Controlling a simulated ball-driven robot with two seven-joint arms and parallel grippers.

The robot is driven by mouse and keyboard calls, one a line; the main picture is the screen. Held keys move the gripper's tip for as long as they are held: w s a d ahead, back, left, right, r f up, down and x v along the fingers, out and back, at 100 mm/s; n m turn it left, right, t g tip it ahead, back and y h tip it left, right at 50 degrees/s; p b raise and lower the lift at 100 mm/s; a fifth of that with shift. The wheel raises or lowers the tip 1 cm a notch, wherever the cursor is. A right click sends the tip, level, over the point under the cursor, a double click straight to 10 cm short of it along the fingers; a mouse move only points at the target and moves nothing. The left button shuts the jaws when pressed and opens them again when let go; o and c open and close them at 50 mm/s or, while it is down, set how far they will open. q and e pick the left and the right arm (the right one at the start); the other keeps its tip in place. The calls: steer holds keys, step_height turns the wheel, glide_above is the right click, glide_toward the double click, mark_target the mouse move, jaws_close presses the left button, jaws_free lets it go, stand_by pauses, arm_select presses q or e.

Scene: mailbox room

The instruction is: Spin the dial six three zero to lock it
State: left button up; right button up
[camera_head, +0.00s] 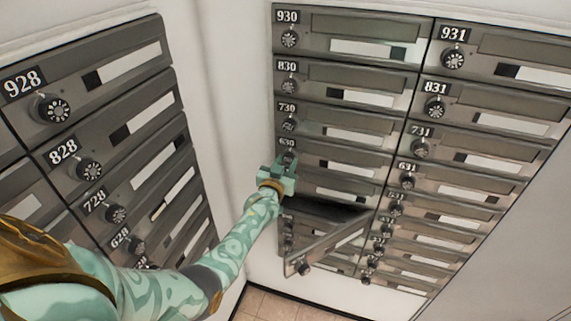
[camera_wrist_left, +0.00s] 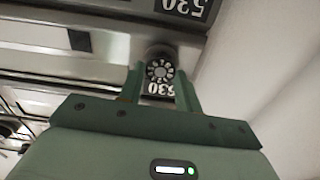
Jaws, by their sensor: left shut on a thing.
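The mailbox labelled 630 (camera_head: 340,158) is in the left column of the back bank, its door flush. The dial's exact setting cannot be read. My right gripper is not in view.
Below 630, a mailbox door (camera_head: 330,245) hangs open under a dark gap (camera_head: 322,208); its number cannot be read. Mailbox 730 (camera_head: 340,125) is directly above 630 and 631 (camera_head: 408,166) to the right. Another bank with 828 (camera_head: 64,151) stands left. White wall separates the banks.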

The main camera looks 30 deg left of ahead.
arm_select(q)
steer(key=o, duration=1)
steer(key=shift+f, duration=0.15)
steer(key=shift+s, duration=0.1)
steer(key=shift+s+d, duration=0.15)
steer(key=shift+s, duration=0.2)
steer(key=v, duration=1.5)
steer(key=shift+s+p, duration=0.3)
steer(key=shift+p, duration=0.15)
